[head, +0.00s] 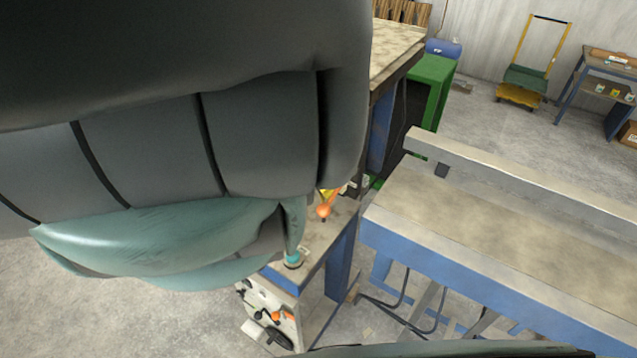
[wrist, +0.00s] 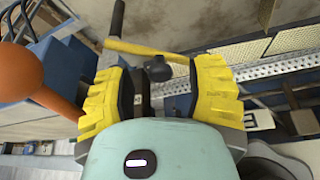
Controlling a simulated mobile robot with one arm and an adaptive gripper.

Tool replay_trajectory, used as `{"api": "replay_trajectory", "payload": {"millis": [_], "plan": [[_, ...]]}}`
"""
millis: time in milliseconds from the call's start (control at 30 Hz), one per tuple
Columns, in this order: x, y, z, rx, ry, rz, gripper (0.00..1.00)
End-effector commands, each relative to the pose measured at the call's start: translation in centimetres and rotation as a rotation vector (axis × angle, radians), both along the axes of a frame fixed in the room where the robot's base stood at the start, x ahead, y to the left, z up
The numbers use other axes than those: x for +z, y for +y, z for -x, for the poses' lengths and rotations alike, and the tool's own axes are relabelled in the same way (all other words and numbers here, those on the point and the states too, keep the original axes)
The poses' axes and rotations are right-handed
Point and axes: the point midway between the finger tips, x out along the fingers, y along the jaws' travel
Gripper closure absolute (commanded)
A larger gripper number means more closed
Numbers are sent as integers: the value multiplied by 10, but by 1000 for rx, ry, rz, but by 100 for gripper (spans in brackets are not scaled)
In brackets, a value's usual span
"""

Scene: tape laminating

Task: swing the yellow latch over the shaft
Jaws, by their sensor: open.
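A yellow bar that looks like the latch (wrist: 145,50) shows in the wrist view, just beyond my fingertips. A black handle (wrist: 117,18) rises at its left end, and a dark knob (wrist: 158,68) sits below the bar, in the gap between my fingers. My gripper (wrist: 165,75) is open, with one yellow ribbed finger on each side of this gap. I cannot tell whether a finger touches the bar. I cannot pick out the shaft for certain. In the head view my arm hides most of this spot; a small yellow piece (head: 328,194) shows there, which I cannot identify.
An orange ball handle (wrist: 22,70) stands close left of my gripper; an orange ball (head: 323,211) also shows in the head view. A perforated metal strip (wrist: 270,70) runs behind the right finger. A long blue-sided bench (head: 480,225) stands at the right.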

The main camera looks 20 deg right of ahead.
Motion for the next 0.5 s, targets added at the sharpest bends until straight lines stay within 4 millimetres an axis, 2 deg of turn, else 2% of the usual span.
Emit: {"api": "replay_trajectory", "payload": {"millis": [100, 133, 500], "plan": [[0, 0, 0, 0, 0, 0, 46], [0, 0, 0, 0, 0, 0, 43], [0, 0, 0, 0, 0, 0, 81]]}}
